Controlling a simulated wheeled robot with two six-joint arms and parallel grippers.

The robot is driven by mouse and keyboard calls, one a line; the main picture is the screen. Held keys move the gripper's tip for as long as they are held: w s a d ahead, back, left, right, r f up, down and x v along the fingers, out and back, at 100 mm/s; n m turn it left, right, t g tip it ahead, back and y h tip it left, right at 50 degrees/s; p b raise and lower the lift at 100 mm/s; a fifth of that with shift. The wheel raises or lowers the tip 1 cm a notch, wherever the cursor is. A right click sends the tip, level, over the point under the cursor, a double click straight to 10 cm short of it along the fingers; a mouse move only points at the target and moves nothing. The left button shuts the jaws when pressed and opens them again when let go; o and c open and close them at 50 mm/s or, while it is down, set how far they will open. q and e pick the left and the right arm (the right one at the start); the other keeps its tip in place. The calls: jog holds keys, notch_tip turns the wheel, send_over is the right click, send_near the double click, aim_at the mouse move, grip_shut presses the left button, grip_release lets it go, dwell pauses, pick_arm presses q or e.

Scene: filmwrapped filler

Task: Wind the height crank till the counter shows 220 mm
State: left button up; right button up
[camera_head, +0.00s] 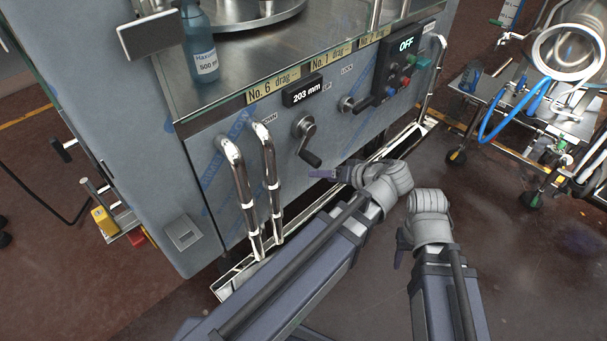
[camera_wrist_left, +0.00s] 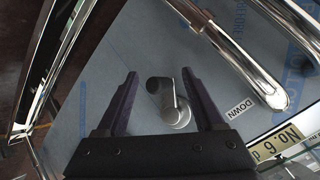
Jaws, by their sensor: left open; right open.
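The height crank (camera_head: 305,128) is on the machine's front panel, between the DOWN and UP labels, with its dark knob hanging down and slightly right. The counter (camera_head: 302,90) above it reads 203 mm. My left gripper (camera_head: 322,174) is just in front of the panel, below and right of the crank. In the left wrist view the open fingers of my left gripper (camera_wrist_left: 159,76) stand on either side of the crank (camera_wrist_left: 172,105) in the picture; contact cannot be told. My right gripper (camera_head: 401,252) is low at right, away from the panel, its fingers mostly hidden.
A LOCK lever (camera_head: 356,104) sits right of the crank, near a control box (camera_head: 407,62) showing OFF. Bent steel rails (camera_head: 270,175) rise at left. A blue-capped bottle (camera_head: 203,55) stands on top. A trolley (camera_head: 560,120) with blue hoses is at right.

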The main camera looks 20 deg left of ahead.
aim_at(301, 153)
pick_arm(q)
jog(key=w+a+f+n+t+y+b, duration=0.1)
jog(key=n+y+b, duration=0.1)
jog(key=b, duration=0.2)
jog(key=w+a+f+n+t+y+b, duration=0.1)
jog(key=w+n+y+b, duration=0.1)
jog(key=b, duration=0.2)
jog(key=w+a+f+n+y+b, duration=0.1)
jog(key=n+y+b, duration=0.1)
jog(key=b, duration=0.3)
jog(key=shift+w+t+y, duration=0.3)
jog(key=shift+w+t, duration=0.05)
jog(key=shift+t, duration=0.05)
jog(key=shift+r+n, duration=0.3)
jog(key=shift+x, duration=3.9)
pick_arm(e)
notch_tip(301, 153, down, 15)
jog(key=shift+f, duration=0.2)
pick_arm(q)
jog(key=shift+w+r, duration=0.1)
grip_shut()
